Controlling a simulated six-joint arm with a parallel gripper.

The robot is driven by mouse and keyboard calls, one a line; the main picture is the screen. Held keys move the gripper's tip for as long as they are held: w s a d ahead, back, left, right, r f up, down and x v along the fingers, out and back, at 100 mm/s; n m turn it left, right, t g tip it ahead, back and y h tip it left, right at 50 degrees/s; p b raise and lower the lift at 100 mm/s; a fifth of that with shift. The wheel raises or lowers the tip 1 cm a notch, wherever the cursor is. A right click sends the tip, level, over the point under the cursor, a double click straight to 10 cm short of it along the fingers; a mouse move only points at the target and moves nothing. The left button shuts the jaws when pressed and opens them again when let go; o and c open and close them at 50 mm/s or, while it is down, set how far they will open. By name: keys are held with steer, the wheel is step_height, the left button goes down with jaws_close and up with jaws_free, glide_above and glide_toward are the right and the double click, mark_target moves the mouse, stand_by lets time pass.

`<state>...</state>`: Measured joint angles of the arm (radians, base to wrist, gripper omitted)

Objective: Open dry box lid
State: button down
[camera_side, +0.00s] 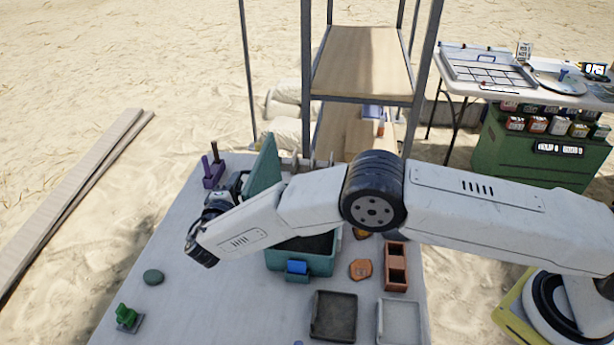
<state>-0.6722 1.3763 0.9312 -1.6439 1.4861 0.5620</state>
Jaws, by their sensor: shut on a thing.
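The dry box (327,264) is a teal box on the grey table, with a blue latch (297,267) on its front and a dark inside showing. Its teal lid (264,168) stands raised, steeply tilted, at the box's back left. My gripper (241,184) is at the lid's left side, shut on the lid. My arm crosses in front of the box and hides its back part, the hinge and the lower lid. The fingertips are partly hidden, so the exact grip point does not show.
A dark tray (334,316), a light tray (400,322), a brown two-slot holder (396,266) and an orange piece (360,269) lie right and in front. A green item (128,317) and a purple stand (213,172) are left. A shelf rack (361,62) stands behind.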

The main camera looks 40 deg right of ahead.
steer(key=shift+w+a+f+n, duration=0.2)
steer(key=shift+w+a+n, duration=0.3)
steer(key=shift+a+n, duration=0.1)
steer(key=c, duration=0.7)
jaws_free()
steer(key=shift+f, duration=0.1)
steer(key=shift+v, duration=3.9)
